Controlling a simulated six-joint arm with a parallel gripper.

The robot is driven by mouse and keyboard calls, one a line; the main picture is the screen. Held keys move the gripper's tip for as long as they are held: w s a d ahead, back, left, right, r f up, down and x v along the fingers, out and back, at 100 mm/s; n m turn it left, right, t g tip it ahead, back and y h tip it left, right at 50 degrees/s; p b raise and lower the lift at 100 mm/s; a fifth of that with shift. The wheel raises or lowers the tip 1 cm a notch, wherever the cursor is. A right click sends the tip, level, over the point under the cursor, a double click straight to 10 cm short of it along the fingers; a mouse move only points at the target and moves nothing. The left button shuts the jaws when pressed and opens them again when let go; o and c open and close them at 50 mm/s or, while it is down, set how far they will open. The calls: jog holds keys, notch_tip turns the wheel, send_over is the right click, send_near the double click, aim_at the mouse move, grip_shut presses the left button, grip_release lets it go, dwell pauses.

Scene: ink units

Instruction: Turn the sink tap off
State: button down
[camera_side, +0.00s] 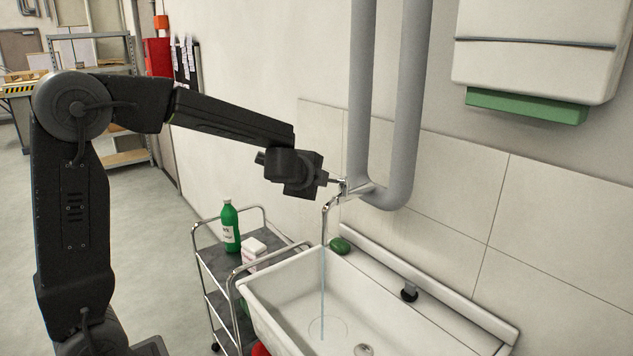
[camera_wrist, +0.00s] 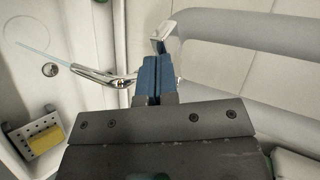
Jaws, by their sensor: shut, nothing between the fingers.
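The chrome tap (camera_side: 328,211) stands out from the wall above the white sink (camera_side: 385,316). A thin stream of water (camera_side: 323,285) runs from its spout into the basin; the stream also shows in the wrist view (camera_wrist: 42,52). My gripper (camera_side: 337,183) is at the top of the tap, close to the wall pipes. In the wrist view its blue fingers (camera_wrist: 152,68) are shut with nothing between them. The chrome spout (camera_wrist: 105,77) is left of the fingers. The tap's lever (camera_wrist: 162,36) is just beyond the fingertips; I cannot tell whether they touch.
Thick grey pipes (camera_side: 405,110) run down the wall right behind the tap. A green soap (camera_side: 340,245) lies on the sink ledge. A trolley (camera_side: 222,262) with a green bottle (camera_side: 230,227) stands left of the sink. A yellow sponge (camera_wrist: 46,139) shows in the wrist view.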

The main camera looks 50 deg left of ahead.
jog(key=shift+w+a, duration=0.8)
jog(key=shift+a, duration=0.35)
jog(key=shift+d, duration=0.2)
jog(key=shift+s+d, duration=0.2)
jog(key=shift+d, duration=0.45)
jog(key=s+r, duration=0.2)
jog(key=s, duration=0.4)
jog(key=s+d+r, duration=0.1)
jog(key=s+r, duration=0.2)
jog(key=s, duration=0.3)
jog(key=shift+s+d, duration=0.25)
jog(key=shift+s, duration=0.05)
